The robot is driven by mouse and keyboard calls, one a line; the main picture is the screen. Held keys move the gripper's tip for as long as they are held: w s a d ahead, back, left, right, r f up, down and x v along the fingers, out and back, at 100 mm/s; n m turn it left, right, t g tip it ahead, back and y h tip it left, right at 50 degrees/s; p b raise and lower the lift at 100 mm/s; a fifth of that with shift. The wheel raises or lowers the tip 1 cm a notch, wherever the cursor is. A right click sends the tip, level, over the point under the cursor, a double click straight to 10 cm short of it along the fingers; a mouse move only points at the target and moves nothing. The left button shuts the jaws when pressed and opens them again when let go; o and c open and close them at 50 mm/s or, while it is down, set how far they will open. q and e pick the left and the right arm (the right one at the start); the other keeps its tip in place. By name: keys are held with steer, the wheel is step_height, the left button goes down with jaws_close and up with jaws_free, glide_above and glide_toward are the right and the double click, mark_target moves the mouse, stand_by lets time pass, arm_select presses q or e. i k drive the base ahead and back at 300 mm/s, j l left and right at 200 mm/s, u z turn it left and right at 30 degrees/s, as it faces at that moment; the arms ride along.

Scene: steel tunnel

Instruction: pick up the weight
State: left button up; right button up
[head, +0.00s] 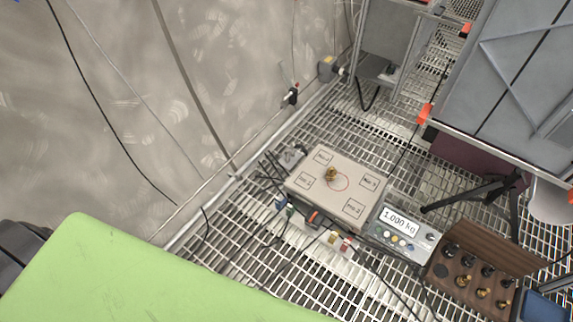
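A small brass weight (331,174) stands upright on the flat beige plate of a scale (325,201). It is at the upper left edge of a thin red circle drawn on the plate, with labelled boxes near the corners. The scale's display (399,221) reads 1.000 kg. More weights, several brass (482,293) and several dark (468,258), stand in rows in a brown wooden holder (440,271) at the lower right. Neither of my grippers shows in the head view.
The scale stands on a metal grating floor (228,262) with loose cables around it. A light green surface (150,280) fills the lower left. A grey wall (110,90) rises at the left. A black tripod (497,187) and large grey panels (515,75) stand at the right.

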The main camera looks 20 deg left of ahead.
mark_target(331, 174)
steer(key=u, duration=0.2)
steer(key=i+l+u, duration=0.2)
steer(key=u, duration=0.15)
steer(key=i+l+u, duration=0.3)
steer(key=i+l, duration=0.05)
steer(key=i, duration=0.05)
